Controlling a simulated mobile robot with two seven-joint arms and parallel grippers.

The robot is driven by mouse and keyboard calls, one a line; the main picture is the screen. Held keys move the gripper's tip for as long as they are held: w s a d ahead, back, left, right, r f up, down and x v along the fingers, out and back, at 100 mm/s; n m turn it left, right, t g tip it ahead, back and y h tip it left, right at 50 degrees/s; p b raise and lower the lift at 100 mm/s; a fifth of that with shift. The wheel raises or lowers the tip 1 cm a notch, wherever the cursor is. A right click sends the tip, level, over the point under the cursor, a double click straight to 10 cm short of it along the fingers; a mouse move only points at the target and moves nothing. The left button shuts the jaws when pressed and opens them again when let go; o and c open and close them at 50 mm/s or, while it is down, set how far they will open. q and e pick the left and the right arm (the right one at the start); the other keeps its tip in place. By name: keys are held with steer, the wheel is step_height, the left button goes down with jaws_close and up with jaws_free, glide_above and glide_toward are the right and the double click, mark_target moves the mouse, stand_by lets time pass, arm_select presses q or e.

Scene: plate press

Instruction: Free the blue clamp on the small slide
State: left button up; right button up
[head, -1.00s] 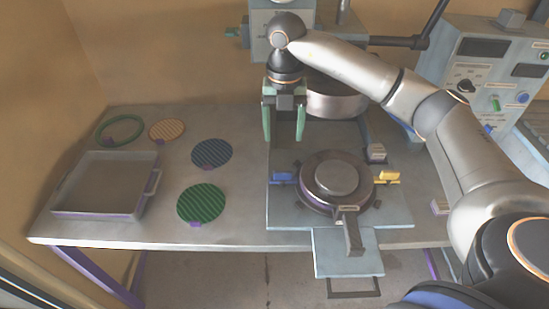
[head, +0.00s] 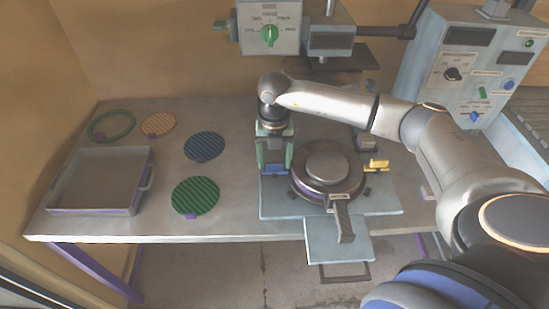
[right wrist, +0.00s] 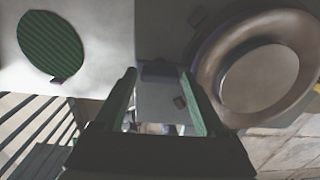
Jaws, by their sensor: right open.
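The blue clamp (head: 274,169) sits at the left side of the round metal mould (head: 327,168), on the light blue slide plate (head: 380,203). My right gripper (head: 275,161) is open and points down at the clamp, with its green fingers on either side of it in the head view. Whether the fingers touch the clamp cannot be told. In the right wrist view a dark block (right wrist: 160,70), perhaps the clamp, shows between the open fingertips. A yellow clamp (head: 376,166) sits at the mould's right side. My left gripper is not in view.
A grey tray (head: 148,183), a green ridged disc (head: 195,196), a dark blue disc (head: 204,146), an orange disc (head: 158,124) and a green ring (head: 111,125) lie on the left of the table. The press head (head: 269,27) stands behind. A control box (head: 470,65) is at right.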

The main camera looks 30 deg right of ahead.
steer(key=c, duration=1.1)
steer(key=shift+n, duration=0.4)
steer(key=n+b, duration=0.1)
steer(key=n, duration=0.2)
steer(key=shift+b, duration=0.4)
steer(key=n+b, duration=0.2)
steer(key=n, duration=0.3)
steer(key=shift+w, duration=0.1)
steer(key=n+b, duration=0.2)
steer(key=n, duration=0.3)
steer(key=n+b, duration=0.1)
steer(key=n, duration=0.3)
steer(key=shift+r+n, duration=0.1)
steer(key=shift+n, duration=0.2)
